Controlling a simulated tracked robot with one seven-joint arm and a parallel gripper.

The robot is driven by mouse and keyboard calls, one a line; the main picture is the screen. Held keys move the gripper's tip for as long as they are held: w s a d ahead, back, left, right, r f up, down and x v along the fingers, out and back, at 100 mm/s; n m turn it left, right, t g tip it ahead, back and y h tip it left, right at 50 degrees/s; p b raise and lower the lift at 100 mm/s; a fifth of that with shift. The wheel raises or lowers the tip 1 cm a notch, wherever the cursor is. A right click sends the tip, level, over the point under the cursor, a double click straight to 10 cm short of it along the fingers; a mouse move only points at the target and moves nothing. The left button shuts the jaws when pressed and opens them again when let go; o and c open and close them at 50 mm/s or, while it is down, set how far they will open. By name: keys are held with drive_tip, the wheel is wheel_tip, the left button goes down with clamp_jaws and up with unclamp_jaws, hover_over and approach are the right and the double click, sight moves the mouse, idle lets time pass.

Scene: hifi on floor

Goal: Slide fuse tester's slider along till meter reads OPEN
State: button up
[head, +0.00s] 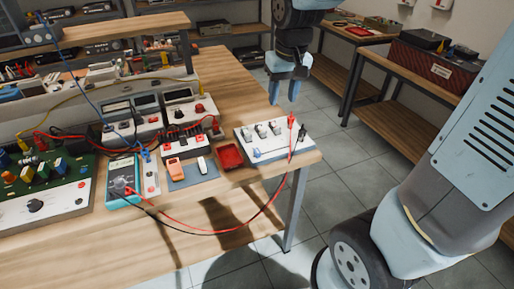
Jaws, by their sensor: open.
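A white box that looks like the fuse tester (278,153) sits at the right end of the wooden bench. Several small grey fittings stand along its top, and a small blue knob (257,153), perhaps the slider, is near its front left. A red lead rises at its right side. A teal handheld meter (123,183) lies further left with red and black leads; its display is too small to read. My gripper (285,98) points down, open and empty, beyond and above the white box, apart from it.
A red tray (230,156) and a blue mat (192,172) with orange and white items lie left of the white box. Instruments and a green circuit board (47,178) crowd the bench's left. The red lead loops over the front edge. Bare wood (225,75) lies behind the box.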

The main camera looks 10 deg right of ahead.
drive_tip(key=n+g, duration=0.1)
drive_tip(key=g, duration=0.1)
hover_over(257, 151)
wheel_tip(257, 151, down, 7)
wheel_tip(257, 151, down, 14)
drive_tip(key=shift+w+f, duration=0.1)
idle(0.3)
clamp_jaws()
idle(0.3)
drive_tip(key=shift+d, duration=0.1)
